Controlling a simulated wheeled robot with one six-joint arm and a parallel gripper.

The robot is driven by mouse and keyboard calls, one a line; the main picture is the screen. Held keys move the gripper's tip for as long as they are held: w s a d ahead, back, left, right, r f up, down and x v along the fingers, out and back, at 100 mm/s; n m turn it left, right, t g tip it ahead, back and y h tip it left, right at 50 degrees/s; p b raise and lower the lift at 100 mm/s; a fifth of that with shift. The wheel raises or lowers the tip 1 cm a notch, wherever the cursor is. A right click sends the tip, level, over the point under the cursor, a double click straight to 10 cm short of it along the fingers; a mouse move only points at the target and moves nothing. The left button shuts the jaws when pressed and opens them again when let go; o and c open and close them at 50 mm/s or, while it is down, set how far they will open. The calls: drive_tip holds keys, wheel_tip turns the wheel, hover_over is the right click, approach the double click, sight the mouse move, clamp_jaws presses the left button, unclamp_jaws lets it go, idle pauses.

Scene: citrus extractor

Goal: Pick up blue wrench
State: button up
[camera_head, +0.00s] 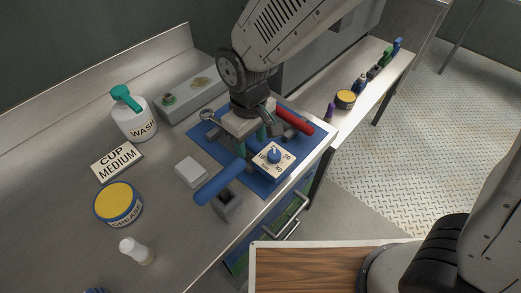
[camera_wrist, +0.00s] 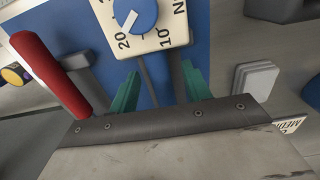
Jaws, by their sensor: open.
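In the head view a tool with a thick blue handle (camera_head: 220,182), which I take as the blue wrench, lies at the front left of the blue mat, by a dark grey block. My gripper (camera_head: 251,141) points down over the mat, just right of and behind that handle's far end. Its teal fingers are apart, also in the wrist view (camera_wrist: 160,88), with a dark grey bar showing between them. I cannot tell what that bar belongs to. The blue handle cannot be clearly made out in the wrist view.
A red-handled tool (camera_head: 295,122) lies right of my gripper. A dial timer (camera_head: 273,161) stands just in front. A white block (camera_head: 191,172), grease tin (camera_head: 118,204) and wash bottle (camera_head: 134,119) stand to the left. The counter's front edge is close.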

clamp_jaws()
